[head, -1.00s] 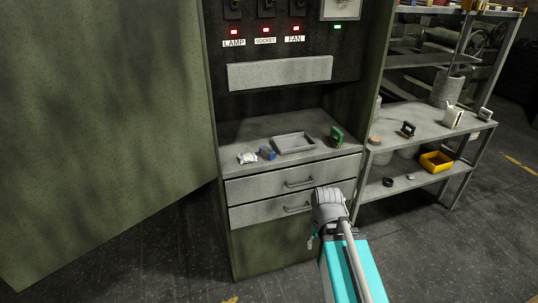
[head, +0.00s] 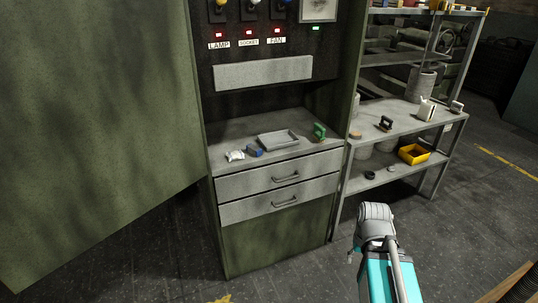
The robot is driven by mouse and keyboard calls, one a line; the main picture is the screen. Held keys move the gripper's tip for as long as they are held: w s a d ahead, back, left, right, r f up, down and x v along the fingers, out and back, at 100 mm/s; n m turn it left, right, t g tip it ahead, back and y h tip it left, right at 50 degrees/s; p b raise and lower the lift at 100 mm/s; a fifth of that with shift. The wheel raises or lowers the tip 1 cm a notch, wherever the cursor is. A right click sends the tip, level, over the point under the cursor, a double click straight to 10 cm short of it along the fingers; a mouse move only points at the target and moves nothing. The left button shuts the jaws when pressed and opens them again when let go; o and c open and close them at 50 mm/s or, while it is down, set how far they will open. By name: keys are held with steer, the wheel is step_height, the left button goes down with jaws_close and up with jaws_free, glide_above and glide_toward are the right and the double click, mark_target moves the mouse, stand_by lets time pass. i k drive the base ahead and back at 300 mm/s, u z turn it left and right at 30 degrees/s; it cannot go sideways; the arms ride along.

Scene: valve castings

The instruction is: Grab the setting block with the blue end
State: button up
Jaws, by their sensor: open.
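A small block with a blue face (head: 254,151), which looks like the setting block, lies on the cabinet's worktop (head: 228,138). It sits between a white crumpled item (head: 235,156) and a shallow grey tray (head: 278,139). It is too small to tell its finer shape. My gripper (head: 351,257) shows only as a small part beside my arm at the lower right, mostly hidden behind the arm. It is open, below and to the right of the worktop in the picture, well apart from the block.
A green item (head: 319,131) stands right of the tray. Two drawers (head: 280,180) are shut below the worktop. A shelf rack on the right holds a yellow bin (head: 414,154) and a black item (head: 386,123). A large green panel (head: 95,120) fills the left. Floor in front is clear.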

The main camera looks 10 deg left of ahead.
mark_target(252, 149)
steer(key=z, duration=0.45)
steer(key=k, duration=0.55)
steer(key=z, duration=0.7)
steer(key=k, duration=0.4)
steer(key=z, duration=0.15)
steer(key=i, duration=0.5)
steer(key=u, duration=0.65)
steer(key=i, duration=0.65)
steer(key=u, duration=0.9)
steer(key=i, duration=1.4)
steer(key=u, duration=0.3)
